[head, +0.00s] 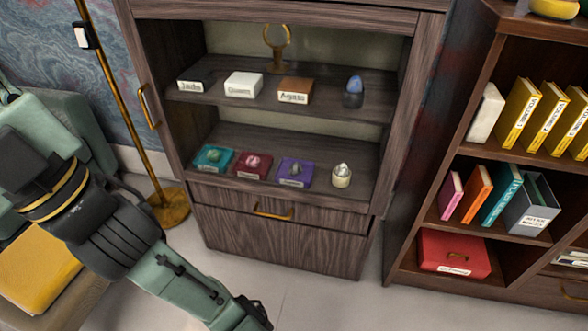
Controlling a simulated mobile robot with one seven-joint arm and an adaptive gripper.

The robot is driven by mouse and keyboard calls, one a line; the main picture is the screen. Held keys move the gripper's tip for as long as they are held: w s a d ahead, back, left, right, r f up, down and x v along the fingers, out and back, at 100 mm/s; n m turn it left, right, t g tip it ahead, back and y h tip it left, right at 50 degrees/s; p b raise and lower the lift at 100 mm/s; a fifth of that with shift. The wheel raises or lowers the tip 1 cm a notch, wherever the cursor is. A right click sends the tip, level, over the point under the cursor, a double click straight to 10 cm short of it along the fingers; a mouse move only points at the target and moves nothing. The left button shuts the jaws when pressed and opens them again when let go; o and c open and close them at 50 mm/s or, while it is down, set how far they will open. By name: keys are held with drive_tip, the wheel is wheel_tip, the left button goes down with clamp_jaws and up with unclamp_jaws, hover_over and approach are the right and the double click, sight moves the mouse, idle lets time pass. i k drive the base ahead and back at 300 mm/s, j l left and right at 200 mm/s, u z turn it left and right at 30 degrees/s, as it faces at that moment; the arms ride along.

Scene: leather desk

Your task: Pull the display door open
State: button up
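The display cabinet (285,240) is dark grained wood and stands against the wall in the middle of the head view. Its wood-framed display door (160,95) looks shut, and the shelves show clearly through its middle. A brass vertical handle (148,106) is on the door's left side. My arm crosses the lower left, and a dark end part, apparently my gripper (256,314), is at the bottom edge, below and right of the handle and well apart from it. Its fingers are not clear, so I cannot tell whether it is open.
Small labelled boxes, stones and a brass ring stand (277,48) are on the shelves. A drawer with a brass pull (273,214) is below. A brass floor lamp (170,205) stands close left of the cabinet. A bookcase (400,265) is at right. The floor (310,300) in front is clear.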

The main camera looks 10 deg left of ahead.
sight(425, 27)
drive_tip(key=j, duration=1.5)
drive_tip(key=k+u, duration=0.05)
